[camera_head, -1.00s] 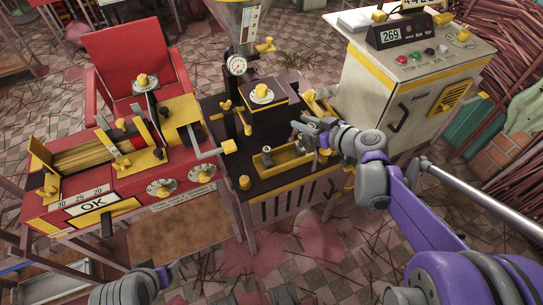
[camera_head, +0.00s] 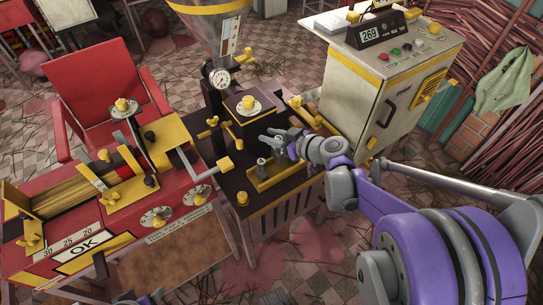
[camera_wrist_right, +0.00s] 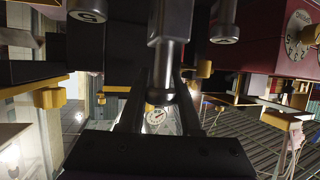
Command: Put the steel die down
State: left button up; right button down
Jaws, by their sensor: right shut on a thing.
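My right gripper (camera_head: 266,138) reaches in from the right over the yellow-edged tray (camera_head: 288,177) on the black extruder. In the right wrist view its fingers (camera_wrist_right: 165,112) are shut on a steel die (camera_wrist_right: 166,52), a grey piece with a blocky upper part and a rounded end. In the head view the held die is small and partly hidden by the gripper. Another steel piece (camera_head: 262,161) shows at the left end of the tray. Two round steel ends marked with a letter show in the wrist view, left (camera_wrist_right: 87,13) and right (camera_wrist_right: 225,30).
A pressure gauge (camera_head: 219,78) and yellow knobs stand behind the tray. A red machine (camera_head: 120,215) with a crank handle is at left. A cream control cabinet (camera_head: 352,95) stands at right. A hopper (camera_head: 208,30) rises at the back.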

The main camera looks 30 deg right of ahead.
aim_at(272, 150)
jog(key=shift+f+b, duration=0.75)
jog(key=shift+f, duration=2.3)
jog(key=c, duration=0.6)
grip_release()
jog(key=shift+f, duration=0.1)
